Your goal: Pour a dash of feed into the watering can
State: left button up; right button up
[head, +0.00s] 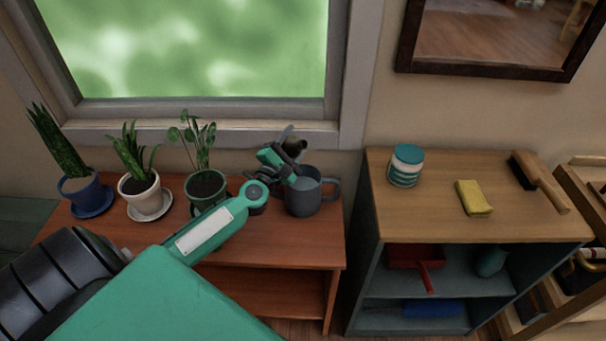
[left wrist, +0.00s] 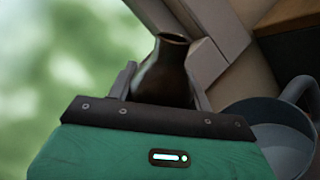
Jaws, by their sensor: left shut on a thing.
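My left gripper (head: 283,151) is shut on a dark brown bottle (head: 294,147), seen small and partly hidden by the fingers in the head view. In the left wrist view the bottle (left wrist: 165,72) stands between the two fingers with its mouth end away from the palm. The grey watering can (head: 303,204) stands on the reddish wooden table at its right end. The bottle appears above and behind the can's open top, apart from it. The can (left wrist: 285,135) also shows at the right of the left wrist view. My right gripper is not in view.
Several potted plants stand left of the can, including a green pot (head: 207,190) and a white pot (head: 139,190). A window is behind the table (head: 300,248). A shelf (head: 440,226) to the right holds a striped jar (head: 405,166), yellow sponge (head: 473,198) and brush (head: 540,182).

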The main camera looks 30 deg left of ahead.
pick_arm(q)
jog(key=shift+r, duration=0.1)
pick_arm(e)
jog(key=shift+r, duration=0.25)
pick_arm(q)
jog(key=shift+m, duration=0.3)
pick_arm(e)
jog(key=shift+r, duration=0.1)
pick_arm(q)
jog(key=shift+r, duration=0.1)
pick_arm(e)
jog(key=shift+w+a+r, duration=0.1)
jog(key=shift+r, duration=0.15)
pick_arm(q)
jog(key=shift+r+m, duration=0.1)
jog(key=shift+m, duration=0.2)
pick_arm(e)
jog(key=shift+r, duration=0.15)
pick_arm(q)
jog(key=shift+a+r+b, duration=0.1)
jog(key=shift+b, duration=0.3)
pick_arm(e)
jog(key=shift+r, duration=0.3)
pick_arm(q)
jog(key=shift+m, duration=0.4)
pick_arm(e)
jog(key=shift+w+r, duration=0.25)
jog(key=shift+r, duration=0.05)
